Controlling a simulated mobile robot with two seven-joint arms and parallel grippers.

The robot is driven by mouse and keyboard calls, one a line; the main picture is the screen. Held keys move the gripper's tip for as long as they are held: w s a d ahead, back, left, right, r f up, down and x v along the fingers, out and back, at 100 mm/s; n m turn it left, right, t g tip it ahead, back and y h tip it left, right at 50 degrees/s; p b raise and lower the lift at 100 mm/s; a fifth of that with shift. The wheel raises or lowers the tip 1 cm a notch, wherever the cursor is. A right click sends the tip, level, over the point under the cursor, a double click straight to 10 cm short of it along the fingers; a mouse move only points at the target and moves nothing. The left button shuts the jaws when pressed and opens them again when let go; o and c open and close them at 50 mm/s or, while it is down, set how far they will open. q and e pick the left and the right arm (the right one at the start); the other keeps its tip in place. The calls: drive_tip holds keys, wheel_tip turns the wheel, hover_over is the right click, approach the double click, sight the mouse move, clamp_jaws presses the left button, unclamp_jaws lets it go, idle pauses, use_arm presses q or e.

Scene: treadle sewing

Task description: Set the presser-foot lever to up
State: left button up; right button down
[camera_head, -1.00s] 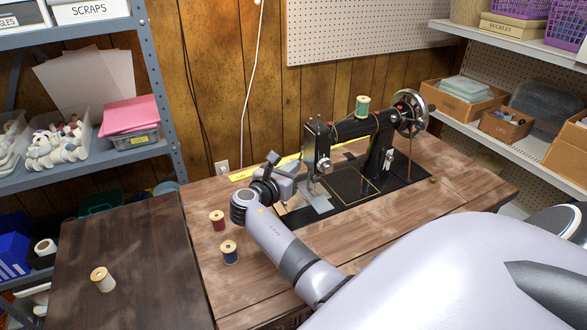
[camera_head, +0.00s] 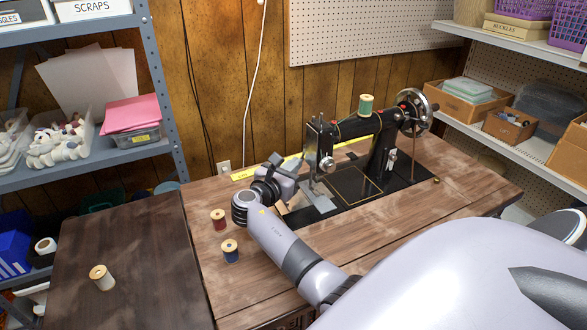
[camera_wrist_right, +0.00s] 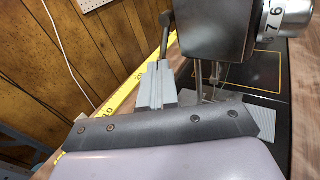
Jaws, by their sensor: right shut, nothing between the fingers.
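The black sewing machine (camera_head: 375,140) stands on the wooden table, its head end (camera_head: 318,140) facing left. In the right wrist view the dark head (camera_wrist_right: 212,28) fills the upper middle. A grey lever with a rounded end, apparently the presser-foot lever (camera_wrist_right: 165,32), shows at the head's left side. I cannot tell its setting. My right gripper (camera_head: 303,176) is beside the lower left of the head. In the wrist view its grey fingers (camera_wrist_right: 158,84) are shut and empty, close below the lever; contact is unclear. The needle and foot area (camera_wrist_right: 205,82) is right of the fingers. My left gripper is not in view.
A yellow measuring tape (camera_head: 245,174) lies behind the gripper. Red (camera_head: 218,219) and blue (camera_head: 230,251) thread spools stand at the table's left. A green spool (camera_head: 366,104) sits on the machine. The table's front right is clear.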

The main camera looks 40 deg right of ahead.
drive_tip(key=shift+w+m+b, duration=0.2)
drive_tip(key=shift+m+b, duration=0.1)
drive_tip(key=shift+b, duration=0.1)
